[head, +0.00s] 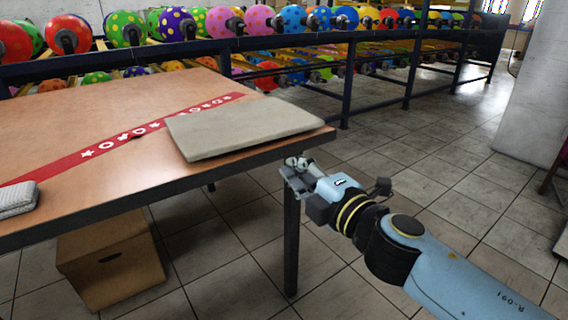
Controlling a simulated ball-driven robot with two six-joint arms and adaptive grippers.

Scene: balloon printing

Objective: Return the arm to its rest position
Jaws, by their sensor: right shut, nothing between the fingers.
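My right gripper (294,170) is at the right front corner of the wooden table (80,105), just off its edge. It is shut and holds nothing. My light blue right arm reaches in from the lower right, over the tiled floor. My left arm and left gripper do not show in the head view.
A flat beige board (243,125) lies on the table near that corner, partly over a red printed strip (130,135). A grey object (17,199) lies at the left edge. Racks of colourful balloons (295,18) stand behind. A cardboard box (110,262) sits below.

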